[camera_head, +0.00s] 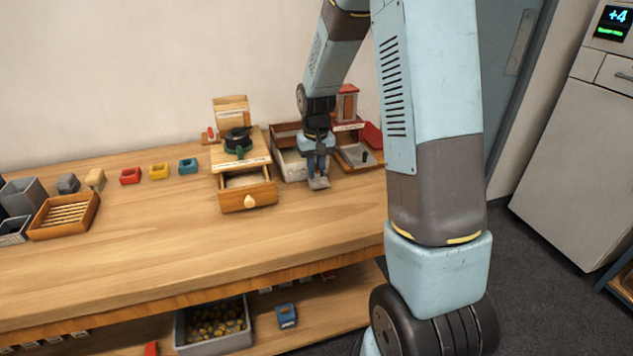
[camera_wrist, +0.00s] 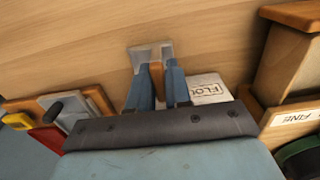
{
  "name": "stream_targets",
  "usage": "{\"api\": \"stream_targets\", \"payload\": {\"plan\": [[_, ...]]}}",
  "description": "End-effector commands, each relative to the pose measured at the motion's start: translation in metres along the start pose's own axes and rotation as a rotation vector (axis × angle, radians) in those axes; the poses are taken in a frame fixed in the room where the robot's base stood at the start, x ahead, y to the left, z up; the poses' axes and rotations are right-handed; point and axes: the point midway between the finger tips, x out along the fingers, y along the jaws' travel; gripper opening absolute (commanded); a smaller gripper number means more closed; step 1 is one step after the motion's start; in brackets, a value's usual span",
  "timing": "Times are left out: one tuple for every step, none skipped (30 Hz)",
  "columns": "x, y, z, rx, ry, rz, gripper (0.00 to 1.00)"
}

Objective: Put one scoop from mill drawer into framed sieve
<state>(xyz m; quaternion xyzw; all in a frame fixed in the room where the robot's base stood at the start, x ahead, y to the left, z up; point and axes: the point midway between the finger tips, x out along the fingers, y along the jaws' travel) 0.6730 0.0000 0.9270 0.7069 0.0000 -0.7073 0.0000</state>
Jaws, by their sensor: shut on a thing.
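My gripper (camera_head: 318,172) is shut on a scoop (camera_head: 319,184), right of the mill, above the table. In the wrist view the fingers (camera_wrist: 158,75) close on the scoop's brown handle, and its grey metal pan (camera_wrist: 151,54) points away from the wrist. I see no clear load in the pan. The wooden mill (camera_head: 238,150) has its drawer (camera_head: 249,199) pulled out, with pale stuff inside; the drawer also shows at the right of the wrist view (camera_wrist: 290,60). I cannot tell surely which item is the framed sieve; a wood-framed slatted tray (camera_head: 64,232) lies far left.
Small red (camera_head: 130,176), yellow (camera_head: 159,171) and blue (camera_head: 188,166) blocks line the back. The table front is clear.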

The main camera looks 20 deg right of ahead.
Motion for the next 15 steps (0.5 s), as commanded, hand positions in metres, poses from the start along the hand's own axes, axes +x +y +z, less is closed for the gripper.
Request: {"api": "stream_targets", "payload": {"plan": [[0.0, 0.0, 0.0, 0.0, 0.0, 0.0, 0.0], [0.0, 0.0, 0.0, 0.0, 0.0, 0.0, 0.0], [0.0, 0.0, 0.0, 0.0, 0.0, 0.0, 0.0], [0.0, 0.0, 0.0, 0.0, 0.0, 0.0, 0.0], [0.0, 0.0, 0.0, 0.0, 0.0, 0.0, 0.0], [0.0, 0.0, 0.0, 0.0, 0.0, 0.0, 0.0], [0.0, 0.0, 0.0, 0.0, 0.0, 0.0, 0.0], [-0.001, 0.0, 0.0, 0.0, 0.0, 0.0, 0.0], [-0.003, 0.0, 0.0, 0.0, 0.001, 0.0, 0.0], [-0.004, 0.0, 0.0, 0.0, 0.001, 0.0, 0.0], [-0.006, 0.0, 0.0, 0.0, 0.001, 0.0, 0.0], [-0.009, 0.0, 0.0, 0.0, 0.002, 0.0, 0.0], [-0.011, 0.0, -0.001, 0.0, 0.002, 0.0, 0.0], [-0.013, 0.0, -0.001, 0.0, 0.002, 0.0, 0.0], [-0.015, 0.0, 0.0, 0.0, 0.002, 0.0, 0.0]]}}
